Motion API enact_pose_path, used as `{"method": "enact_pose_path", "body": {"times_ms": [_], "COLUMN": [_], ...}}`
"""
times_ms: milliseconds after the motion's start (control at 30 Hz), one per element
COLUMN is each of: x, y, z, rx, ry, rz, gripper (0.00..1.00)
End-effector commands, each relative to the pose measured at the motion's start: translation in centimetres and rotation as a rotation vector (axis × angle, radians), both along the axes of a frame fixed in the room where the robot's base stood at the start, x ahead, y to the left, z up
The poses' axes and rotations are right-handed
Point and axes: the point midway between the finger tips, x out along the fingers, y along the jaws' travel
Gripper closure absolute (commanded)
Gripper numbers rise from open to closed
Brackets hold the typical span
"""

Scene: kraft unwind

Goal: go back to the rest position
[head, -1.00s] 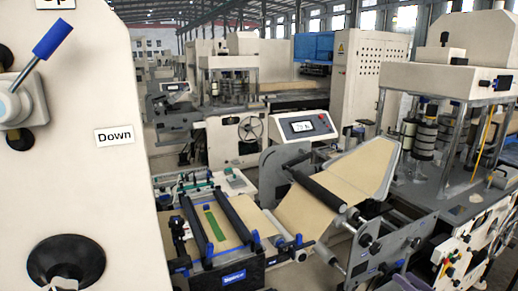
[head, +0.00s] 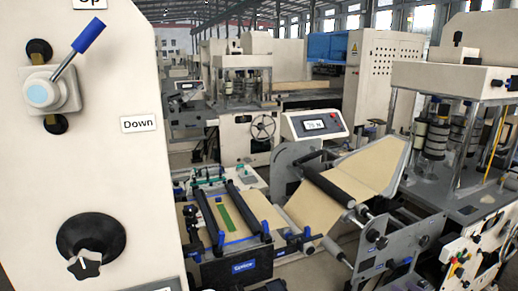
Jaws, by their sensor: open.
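My gripper and arm do not show in the head view, so where the gripper is cannot be seen. On the left a large cream machine panel (head: 110,170) stands close. It carries a lever with a blue handle (head: 90,36) on a pale round hub, tilted up to the right. A "Down" label (head: 141,124) sits below and right of the lever, and a partly cut "Up" label is at the top. A black rotary knob (head: 91,247) with a white mark is lower on the panel.
Right of the panel lies a web table with two dark bars (head: 243,210) and a green strip (head: 226,217). Brown kraft web (head: 362,175) runs over a black roller (head: 328,187). A display console (head: 314,124) stands behind. A pillared press unit (head: 452,130) fills the right.

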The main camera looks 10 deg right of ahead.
Motion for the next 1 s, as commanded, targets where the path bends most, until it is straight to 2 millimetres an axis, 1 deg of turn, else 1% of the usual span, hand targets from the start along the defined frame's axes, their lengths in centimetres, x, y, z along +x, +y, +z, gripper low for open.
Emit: {"method": "enact_pose_path", "body": {"times_ms": [267, 367, 533, 600, 667, 700, 767, 800, 1000], "x": [1.8, 2.5, 3.2, 3.1, 3.0, 2.8, 2.4, 2.1, -0.1], "y": [5.3, 8.2, 14.4, 17.0, 19.1, 20.5, 22.5, 23.8, 29.9], "z": [-4.6, -7.1, -12.4, -14.6, -16.3, -17.5, -19.2, -20.3, -25.7], "rx": [-0.108, -0.171, -0.314, -0.375, -0.427, -0.463, -0.513, -0.548, -0.716], "ry": [0.06, 0.089, 0.138, 0.154, 0.164, 0.169, 0.175, 0.177, 0.171], "rz": [0.111, 0.178, 0.336, 0.407, 0.47, 0.513, 0.579, 0.623, 0.856], "gripper": [0.36, 0.36, 0.36, 0.36, 0.36, 0.36, 0.36, 0.36, 0.36]}}
